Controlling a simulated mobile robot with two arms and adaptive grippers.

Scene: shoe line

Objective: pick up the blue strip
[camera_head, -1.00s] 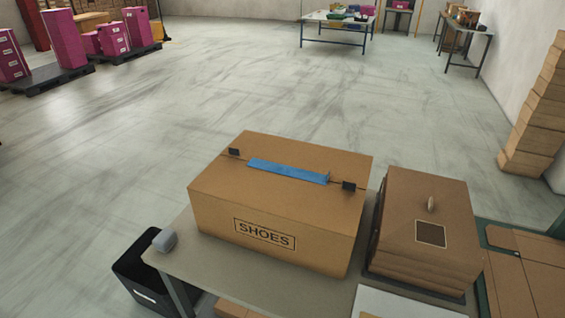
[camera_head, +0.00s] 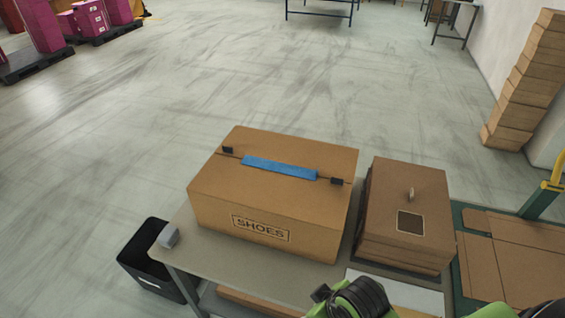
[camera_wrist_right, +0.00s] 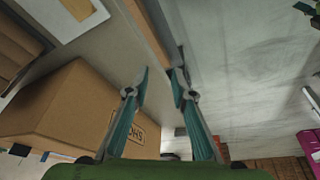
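The blue strip (camera_head: 280,167) lies along the top seam of the closed brown SHOES box (camera_head: 265,236), between two small black tabs (camera_head: 228,150) (camera_head: 337,182). The box stands on a grey table (camera_head: 215,250). In the right wrist view, my right gripper (camera_wrist_right: 159,82) has its two teal fingers apart with nothing between them. The SHOES box (camera_wrist_right: 60,105) shows at the left there, but I do not see the strip in that view. Green and black parts of my arm show at the bottom of the head view. My left gripper is not in view.
A small grey object (camera_head: 169,236) sits at the table's left corner. A black bin (camera_head: 140,262) is below it on the floor. Flat cardboard (camera_head: 500,260) lies at the right.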

